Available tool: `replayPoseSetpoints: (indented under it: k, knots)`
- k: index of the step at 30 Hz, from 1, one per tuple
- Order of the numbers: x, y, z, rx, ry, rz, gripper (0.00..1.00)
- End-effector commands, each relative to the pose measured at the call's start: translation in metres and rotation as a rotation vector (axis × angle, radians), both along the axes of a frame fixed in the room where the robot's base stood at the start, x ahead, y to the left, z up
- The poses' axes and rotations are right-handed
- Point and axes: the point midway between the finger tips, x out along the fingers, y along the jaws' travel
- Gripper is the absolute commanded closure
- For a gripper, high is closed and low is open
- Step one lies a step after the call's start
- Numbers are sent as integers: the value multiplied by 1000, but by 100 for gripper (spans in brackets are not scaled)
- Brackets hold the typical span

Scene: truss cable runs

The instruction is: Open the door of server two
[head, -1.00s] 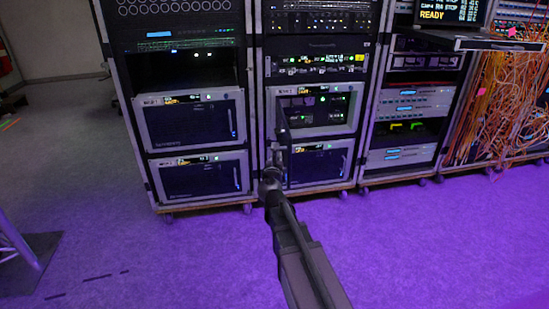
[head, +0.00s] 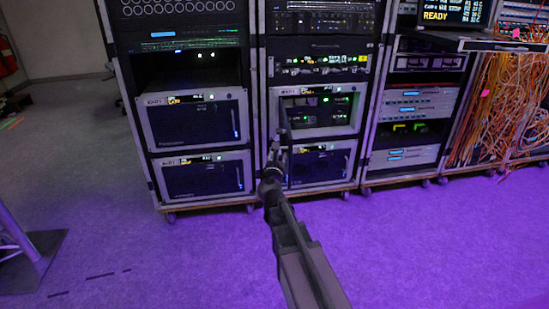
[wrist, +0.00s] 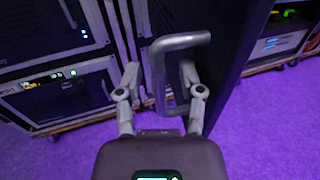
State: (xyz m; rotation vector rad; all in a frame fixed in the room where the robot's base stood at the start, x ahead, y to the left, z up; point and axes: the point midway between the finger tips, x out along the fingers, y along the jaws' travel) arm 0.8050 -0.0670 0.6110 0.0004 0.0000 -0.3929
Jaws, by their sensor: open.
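The upper server in the middle rack (head: 319,112) shows its inside with green lights, its front uncovered. I cannot read which server is number two. A dark door panel (wrist: 227,65) stands out from the rack, nearly edge-on, in the wrist view. Its grey tubular handle (wrist: 182,41) lies between the fingers of my gripper (wrist: 160,78). The fingers are apart, one on each side of the handle's near bar, and not closed on it. In the head view my gripper (head: 281,142) is in front of the middle rack; the door is hard to make out there.
Closed servers stand at upper left (head: 195,120) and lower left (head: 203,178). A lower middle server (head: 320,166) sits below the open one. Orange cables (head: 495,105) hang at the right. The purple-lit floor before the racks is mostly clear; a metal stand (head: 20,250) is at left.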

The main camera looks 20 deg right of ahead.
Motion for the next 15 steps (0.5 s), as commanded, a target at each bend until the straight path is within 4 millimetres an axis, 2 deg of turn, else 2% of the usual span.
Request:
replayPoseSetpoints:
  k: [8, 15]
  knots:
    - [-12, 5, 0, 0, 0, 1, 50]
    - [-40, 16, 0, 0, 0, 1, 50]
